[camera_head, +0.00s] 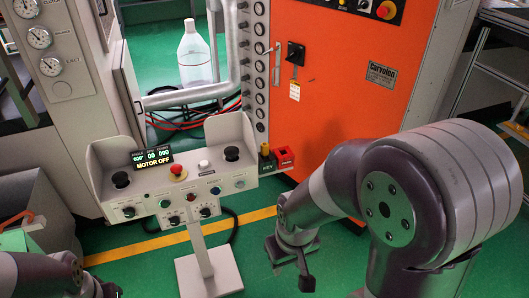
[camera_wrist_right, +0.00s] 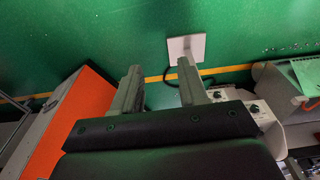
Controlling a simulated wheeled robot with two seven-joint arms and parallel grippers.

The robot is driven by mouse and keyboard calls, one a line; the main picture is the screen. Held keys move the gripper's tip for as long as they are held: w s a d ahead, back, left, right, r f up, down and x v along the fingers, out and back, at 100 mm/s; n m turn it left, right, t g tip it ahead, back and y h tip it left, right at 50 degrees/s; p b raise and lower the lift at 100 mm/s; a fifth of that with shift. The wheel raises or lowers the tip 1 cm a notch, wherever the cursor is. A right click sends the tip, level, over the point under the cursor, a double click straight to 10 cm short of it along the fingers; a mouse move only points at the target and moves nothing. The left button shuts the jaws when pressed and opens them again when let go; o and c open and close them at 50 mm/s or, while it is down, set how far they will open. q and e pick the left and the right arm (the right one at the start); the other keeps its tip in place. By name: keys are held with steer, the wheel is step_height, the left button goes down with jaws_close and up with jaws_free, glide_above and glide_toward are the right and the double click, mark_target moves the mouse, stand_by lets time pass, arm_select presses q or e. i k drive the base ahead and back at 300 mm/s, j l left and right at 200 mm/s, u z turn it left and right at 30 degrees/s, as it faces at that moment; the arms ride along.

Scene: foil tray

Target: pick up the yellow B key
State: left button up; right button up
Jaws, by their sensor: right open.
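The yellow key (camera_head: 265,149) stands upright in a small dark holder (camera_head: 267,163) marked KEY, at the right end of the grey control console (camera_head: 190,185). I cannot read a letter on the key. My right gripper (camera_head: 305,280) is below and to the right of the holder in the head view, apart from it. In the right wrist view its two fingers (camera_wrist_right: 161,85) are spread with nothing between them. The key cannot be made out in that view. My left arm shows at the lower left of the head view, its gripper (camera_head: 106,290) cut off by the bottom edge.
A red box (camera_head: 284,156) sits right beside the key holder. The console's post stands on a white base plate (camera_head: 210,272). An orange cabinet (camera_head: 345,95) rises behind, and a clear bottle (camera_head: 194,55) stands at the back. Green floor lies open below the holder.

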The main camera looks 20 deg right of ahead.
mark_target(264, 145)
steer(key=i+l+u, duration=0.15)
steer(key=l, duration=0.2)
steer(key=i+l+u, duration=0.15)
steer(key=i+l, duration=0.15)
steer(key=i+l+u, duration=0.15)
steer(key=l, duration=0.35)
steer(key=i, duration=0.45)
